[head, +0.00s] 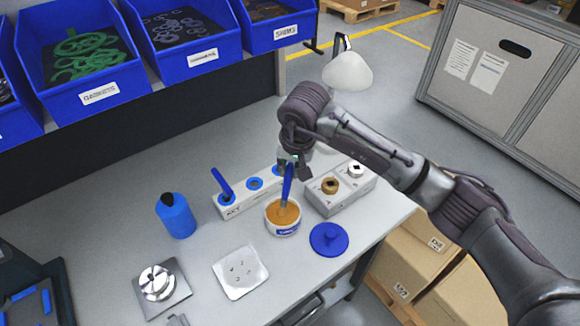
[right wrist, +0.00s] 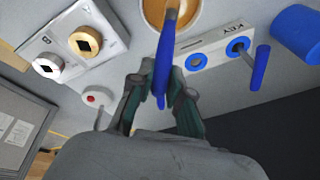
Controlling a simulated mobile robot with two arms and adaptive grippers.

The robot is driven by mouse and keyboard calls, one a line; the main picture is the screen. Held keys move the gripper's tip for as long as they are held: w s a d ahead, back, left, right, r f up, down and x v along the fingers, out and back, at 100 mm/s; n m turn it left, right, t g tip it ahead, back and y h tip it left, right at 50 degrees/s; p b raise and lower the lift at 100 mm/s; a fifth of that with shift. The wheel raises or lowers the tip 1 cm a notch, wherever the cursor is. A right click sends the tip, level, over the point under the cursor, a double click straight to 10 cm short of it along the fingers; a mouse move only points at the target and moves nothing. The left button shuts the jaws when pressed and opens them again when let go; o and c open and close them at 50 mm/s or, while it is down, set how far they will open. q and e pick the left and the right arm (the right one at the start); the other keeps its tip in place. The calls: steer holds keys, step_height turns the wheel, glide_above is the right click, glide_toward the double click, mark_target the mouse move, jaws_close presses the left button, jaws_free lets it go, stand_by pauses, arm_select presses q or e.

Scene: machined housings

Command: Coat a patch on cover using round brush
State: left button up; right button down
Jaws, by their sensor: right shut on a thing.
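My right gripper (head: 289,163) is shut on the blue handle of the round brush (head: 287,186). In the right wrist view the handle (right wrist: 164,58) stands between the fingers (right wrist: 160,92). The brush points down into an open white tub of orange-brown paste (head: 283,216), and its bristle end is at or in the paste; how deep I cannot tell. A pale square plate with small holes, probably the cover (head: 240,272), lies flat on the bench, left of and nearer than the tub. No coated patch shows on it. My left gripper is not in view.
A blue lid (head: 328,238) lies right of the tub. A white rack (head: 238,206) with a blue-handled tool and a grey block (head: 340,193) stand behind. A blue bottle (head: 176,215) and a round metal part (head: 157,282) are left. A lamp (head: 347,71) stands behind the arm.

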steer(key=shift+r+p, duration=0.35)
steer(key=shift+r, duration=0.5)
steer(key=shift+r+p, duration=0.65)
steer(key=shift+r, duration=1.9)
